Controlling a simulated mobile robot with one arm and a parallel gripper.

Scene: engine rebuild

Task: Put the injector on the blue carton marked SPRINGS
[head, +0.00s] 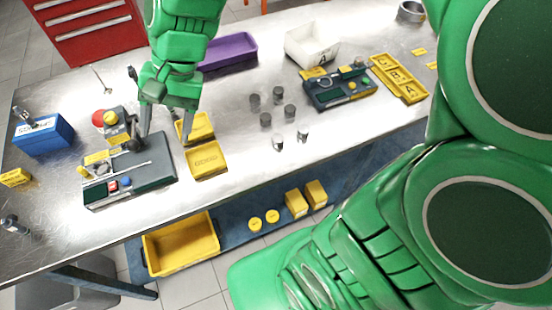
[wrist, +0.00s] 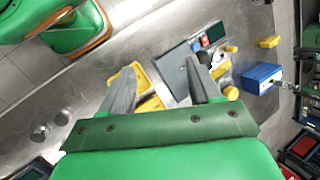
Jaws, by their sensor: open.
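The blue carton marked SPRINGS (head: 43,138) stands at the left end of the bench. It also shows in the wrist view (wrist: 262,77). A small metallic part (head: 24,114), which looks like an injector, is at the carton's top back edge; it also shows in the wrist view (wrist: 278,84). I cannot tell how it is supported. A similar dark-tipped part (head: 12,223) lies at the bench's left front. My gripper (head: 167,138) is open, with its fingers apart over the dark fixture and yellow trays, right of the carton. In the wrist view the gripper (wrist: 160,70) appears empty.
A dark fixture (head: 150,172) with parts on it and yellow trays (head: 207,160) lie beneath my gripper. A purple bin (head: 230,52), white bin (head: 312,48) and several grey cylinders stand further right. A small yellow box (head: 15,177) sits before the carton.

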